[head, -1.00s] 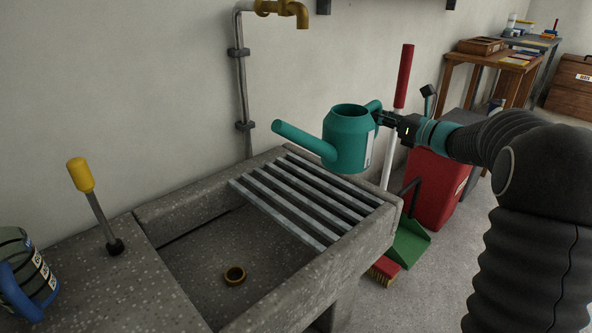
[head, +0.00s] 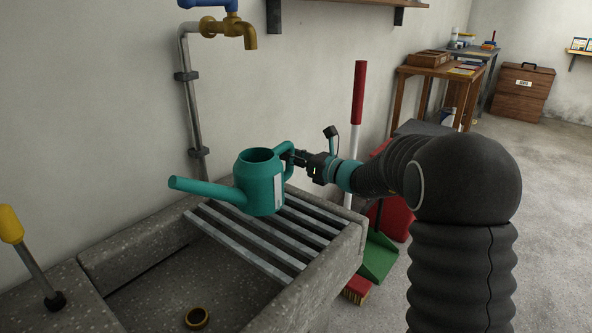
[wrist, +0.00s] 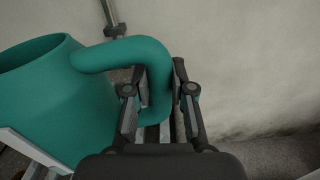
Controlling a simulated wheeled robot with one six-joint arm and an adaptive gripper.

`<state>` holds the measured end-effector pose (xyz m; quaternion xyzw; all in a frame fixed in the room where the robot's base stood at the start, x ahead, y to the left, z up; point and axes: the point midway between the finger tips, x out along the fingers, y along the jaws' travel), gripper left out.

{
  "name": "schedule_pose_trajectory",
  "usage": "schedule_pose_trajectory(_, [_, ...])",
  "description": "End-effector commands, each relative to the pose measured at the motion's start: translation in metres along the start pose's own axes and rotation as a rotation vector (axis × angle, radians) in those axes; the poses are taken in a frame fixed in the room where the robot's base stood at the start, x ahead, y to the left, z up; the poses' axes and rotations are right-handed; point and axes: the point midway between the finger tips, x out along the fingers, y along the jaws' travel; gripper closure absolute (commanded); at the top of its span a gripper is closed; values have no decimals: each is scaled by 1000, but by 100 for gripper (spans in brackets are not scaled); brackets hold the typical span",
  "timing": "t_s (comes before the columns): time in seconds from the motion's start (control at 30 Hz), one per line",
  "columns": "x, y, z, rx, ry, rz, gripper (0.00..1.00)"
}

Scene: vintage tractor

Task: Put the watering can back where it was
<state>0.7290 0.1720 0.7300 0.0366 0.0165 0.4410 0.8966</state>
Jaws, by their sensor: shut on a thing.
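The teal watering can (head: 258,188) is upright, with its spout to the left, over the slatted metal rack (head: 240,245) on the stone sink (head: 350,250). I cannot tell whether its base touches the slats. My gripper (head: 290,158) is at the right side of the can, shut on its handle. In the wrist view, the fingers (wrist: 160,85) sit either side of the teal handle loop (wrist: 135,55), and the can's body (wrist: 50,100) fills the left. The can's underside is hidden.
A brass tap (head: 235,30) on a wall pipe is above the sink. A yellow-handled lever (head: 12,225) stands at the left. A red-topped pole (head: 358,95), a green dustpan (head: 378,257) and a red bin (head: 397,217) stand right of the sink. Open floor lies farther right.

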Motion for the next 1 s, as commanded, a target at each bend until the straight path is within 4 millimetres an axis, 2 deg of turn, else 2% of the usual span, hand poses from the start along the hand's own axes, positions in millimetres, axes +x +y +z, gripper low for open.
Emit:
schedule_pose_trajectory(0.17, [1,0,-10,1,-1,0,100])
schedule_pose_trajectory(0.4, [0,-3,-39,1,-1,-1,100])
schedule_pose_trajectory(0.77, [0,-3,-42,0,-3,-1,100])
schedule_pose_trajectory(0.8, [0,-3,-43,-1,-1,-1,72])
schedule_pose_trajectory(0.87, [0,-3,-42,-1,0,-1,57])
schedule_pose_trajectory(0.9, [0,-3,-42,-1,0,-1,52])
schedule_pose_trajectory(1.0, [0,-3,-42,-1,0,-1,52])
